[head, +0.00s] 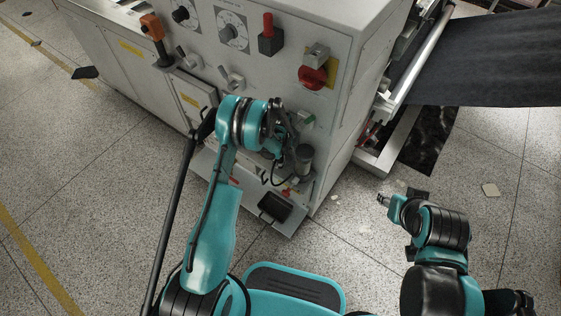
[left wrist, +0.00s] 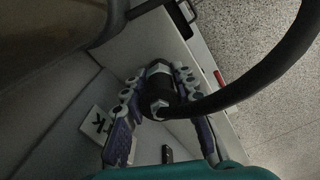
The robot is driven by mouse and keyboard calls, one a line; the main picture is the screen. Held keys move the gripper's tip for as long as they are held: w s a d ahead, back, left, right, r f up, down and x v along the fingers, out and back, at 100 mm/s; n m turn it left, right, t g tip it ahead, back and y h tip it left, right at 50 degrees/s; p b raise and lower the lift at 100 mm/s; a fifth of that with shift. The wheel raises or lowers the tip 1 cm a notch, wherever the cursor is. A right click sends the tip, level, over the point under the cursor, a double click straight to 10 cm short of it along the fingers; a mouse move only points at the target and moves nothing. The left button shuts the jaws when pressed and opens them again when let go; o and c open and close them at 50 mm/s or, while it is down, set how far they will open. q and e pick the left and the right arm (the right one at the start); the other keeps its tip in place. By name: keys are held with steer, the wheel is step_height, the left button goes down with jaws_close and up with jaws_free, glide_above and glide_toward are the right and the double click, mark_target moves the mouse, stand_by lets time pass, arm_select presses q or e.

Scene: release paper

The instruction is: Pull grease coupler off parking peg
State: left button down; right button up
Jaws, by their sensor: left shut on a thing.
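The grease coupler (left wrist: 158,82) is a dark cylinder with a paler collar, seen in the left wrist view. A thick black hose (left wrist: 245,92) runs from it and curves up to the right. My left gripper (left wrist: 158,88) is shut on the coupler, with a finger on each side. In the head view my left gripper (head: 285,143) is at the machine's lower front, largely hidden by my wrist. I cannot make out the parking peg. My right gripper (head: 388,201) is over the floor at the right, away from the machine; its fingers are too small to judge.
The grey machine (head: 270,85) carries dials, a red lever (head: 269,38) and a red rotary switch (head: 313,77) above my left wrist. Dark sheet material (head: 490,65) extends at the right. The floor around my right arm is mostly clear.

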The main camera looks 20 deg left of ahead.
arm_select(q)
steer(key=shift+r+p, duration=0.8)
steer(key=shift+r, duration=1.15)
steer(key=shift+a, duration=0.1)
